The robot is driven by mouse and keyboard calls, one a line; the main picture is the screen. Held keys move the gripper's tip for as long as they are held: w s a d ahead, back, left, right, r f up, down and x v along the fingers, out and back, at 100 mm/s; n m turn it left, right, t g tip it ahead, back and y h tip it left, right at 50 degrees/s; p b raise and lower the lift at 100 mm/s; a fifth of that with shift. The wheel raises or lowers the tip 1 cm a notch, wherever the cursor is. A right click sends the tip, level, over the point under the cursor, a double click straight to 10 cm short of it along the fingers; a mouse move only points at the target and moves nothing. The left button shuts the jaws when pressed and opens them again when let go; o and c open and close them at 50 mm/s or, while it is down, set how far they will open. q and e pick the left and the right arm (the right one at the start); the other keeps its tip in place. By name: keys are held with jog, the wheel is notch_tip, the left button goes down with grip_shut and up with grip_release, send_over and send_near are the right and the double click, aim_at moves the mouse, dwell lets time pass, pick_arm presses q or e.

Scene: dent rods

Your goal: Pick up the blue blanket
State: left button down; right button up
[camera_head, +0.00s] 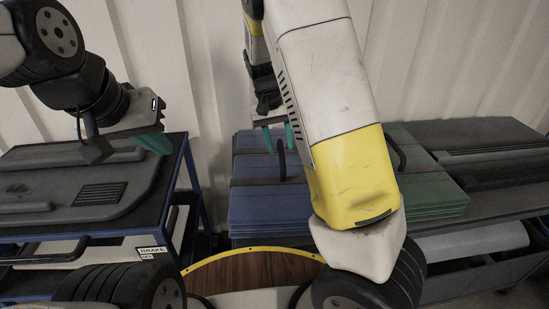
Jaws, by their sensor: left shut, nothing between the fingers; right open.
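The blue blanket (262,206) is a folded, layered stack in the middle of the view, with a dark strap and a raised dark handle (281,160) on top. My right gripper (279,138) is open, with its teal fingertips pointing down over the back part of the blanket, close to the handle. I cannot tell whether the fingertips touch anything. My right arm hides the blanket's right side. My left gripper (150,143) is shut and empty at the upper left, above a dark grey panel, apart from the blanket.
A green folded stack (430,185) lies right of the blue blanket, partly behind my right arm. Dark grey panels (70,185) lie on a blue-framed cart (188,165) at left. More dark panels (490,145) lie at far right. A corrugated pale wall (205,70) stands close behind.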

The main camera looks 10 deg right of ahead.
aim_at(280, 149)
jog(key=f, duration=0.3)
jog(key=shift+d+f, duration=0.1)
jog(key=shift+d, duration=0.1)
jog(key=shift+c, duration=0.3)
grip_shut()
dwell(1.0)
